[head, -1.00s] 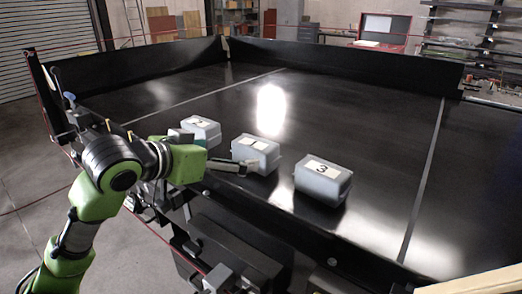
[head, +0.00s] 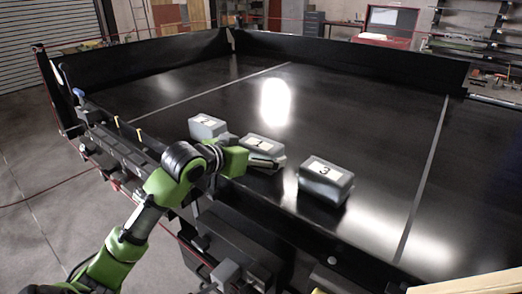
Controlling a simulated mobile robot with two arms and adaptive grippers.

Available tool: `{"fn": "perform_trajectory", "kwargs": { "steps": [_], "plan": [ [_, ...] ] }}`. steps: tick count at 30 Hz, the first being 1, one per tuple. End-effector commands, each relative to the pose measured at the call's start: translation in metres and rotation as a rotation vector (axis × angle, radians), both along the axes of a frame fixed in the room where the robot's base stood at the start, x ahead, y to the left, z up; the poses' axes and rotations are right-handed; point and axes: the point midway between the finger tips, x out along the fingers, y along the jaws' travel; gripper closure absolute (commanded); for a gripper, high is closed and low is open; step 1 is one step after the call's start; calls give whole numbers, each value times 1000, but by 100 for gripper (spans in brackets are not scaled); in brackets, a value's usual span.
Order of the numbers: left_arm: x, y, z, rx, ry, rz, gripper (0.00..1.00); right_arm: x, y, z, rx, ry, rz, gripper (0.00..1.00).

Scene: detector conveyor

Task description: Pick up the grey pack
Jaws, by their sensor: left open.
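Several-sided grey packs with white number labels lie on the black conveyor (head: 330,120): one marked 2 (head: 207,127) at the left, one marked 1 (head: 262,146) in the middle, and one marked 3 (head: 326,181) at the right. The task line does not say which grey pack it names. My left gripper (head: 265,161) is open, its fingers at the near side of the pack marked 1 and hiding part of it. I cannot tell whether they touch it. The pack marked 2 is partly hidden behind my left wrist. My right gripper is out of view.
Low black walls (head: 350,62) close the back and left of the conveyor. A rail with small fittings (head: 125,150) runs along its near left edge. The belt beyond the packs is clear. A red cabinet (head: 388,28) stands behind.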

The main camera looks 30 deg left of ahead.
Motion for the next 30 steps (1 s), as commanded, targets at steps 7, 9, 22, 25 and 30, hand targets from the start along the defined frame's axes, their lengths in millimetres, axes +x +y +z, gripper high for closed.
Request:
{"fn": "perform_trajectory", "kwargs": {
  "steps": [7, 9, 22, 25, 30],
  "plan": [
    [0, 0, -1, 0, 0, 0, 16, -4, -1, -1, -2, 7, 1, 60],
    [0, 0, -1, 0, 0, 0, 34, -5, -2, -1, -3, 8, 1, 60],
    [0, 0, 3, 1, -4, 0, 52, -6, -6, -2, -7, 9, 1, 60],
    [0, 0, 7, 1, -5, 0, 52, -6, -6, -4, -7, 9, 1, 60],
    [1, 1, 25, 4, -9, 0, 52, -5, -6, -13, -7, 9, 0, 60]
  ]
}}
